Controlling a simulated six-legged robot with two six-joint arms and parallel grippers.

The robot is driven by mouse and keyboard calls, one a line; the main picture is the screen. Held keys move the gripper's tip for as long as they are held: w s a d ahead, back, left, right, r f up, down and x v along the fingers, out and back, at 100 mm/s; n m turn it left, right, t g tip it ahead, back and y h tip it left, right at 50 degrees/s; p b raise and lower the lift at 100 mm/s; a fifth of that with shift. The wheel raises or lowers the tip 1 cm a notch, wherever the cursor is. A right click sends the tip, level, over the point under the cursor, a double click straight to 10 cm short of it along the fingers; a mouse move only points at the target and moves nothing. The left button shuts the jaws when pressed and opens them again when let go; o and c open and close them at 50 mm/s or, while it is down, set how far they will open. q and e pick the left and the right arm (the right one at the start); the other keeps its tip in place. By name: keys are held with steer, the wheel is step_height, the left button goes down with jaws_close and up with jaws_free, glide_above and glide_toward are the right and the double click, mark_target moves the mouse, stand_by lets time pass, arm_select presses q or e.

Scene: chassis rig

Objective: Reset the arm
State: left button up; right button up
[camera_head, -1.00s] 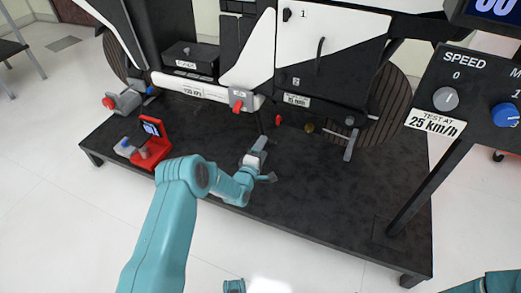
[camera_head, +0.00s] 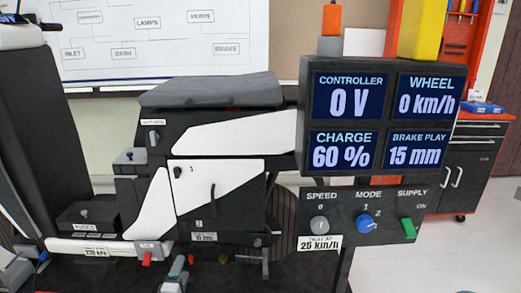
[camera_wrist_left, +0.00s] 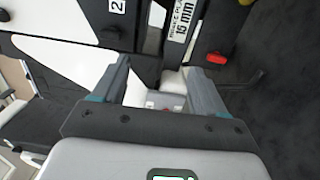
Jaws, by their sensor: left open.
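The gripper is open. A small whitish and red part (camera_wrist_left: 166,101) shows between the fingers; I cannot tell how far off it is. My right gripper is in no current view.
The black and white rig (camera_head: 215,190) fills the left and middle. The display panel (camera_head: 378,118) reads 0 V, 0 km/h, 60 % and 15 mm. The control panel (camera_head: 362,216) hangs below it, with a green supply switch (camera_head: 408,228). An orange and black cabinet (camera_head: 462,165) stands behind.

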arm_select(q)
steer(key=s+d+r+g+h+p, duration=0.1)
steer(key=s+d+r+p, duration=0.1)
steer(key=r+p, duration=0.4)
steer(key=s+d+r+g+p, duration=0.1)
steer(key=s+d+r+p, duration=0.1)
steer(key=r+p, duration=0.35)
steer(key=s+d+r+m+g+h+p, duration=0.1)
steer(key=s+d+r+m+g+p, duration=0.4)
steer(key=s+p, duration=0.45)
steer(key=s+d+m+g+p, duration=0.1)
steer(key=s+d+m+g, duration=0.1)
steer(key=s, duration=0.7)
steer(key=s+d+m+g+h+p, duration=0.1)
steer(key=s+m+g, duration=0.4)
steer(key=s, duration=0.5)
steer(key=s+d+r+m+g+h+p, duration=0.1)
steer(key=s+d+m+g+p, duration=0.2)
steer(key=s, duration=0.7)
steer(key=shift+m+g, duration=0.4)
steer(key=shift+m, duration=0.1)
arm_select(e)
steer(key=s+a+r+g, duration=0.1)
steer(key=s+r, duration=0.2)
steer(key=r, duration=1.1)
steer(key=s+a+r+g, duration=0.1)
steer(key=s+r, duration=0.2)
steer(key=r, duration=1.2)
steer(key=shift+r+y, duration=0.15)
steer(key=shift+y, duration=0.15)
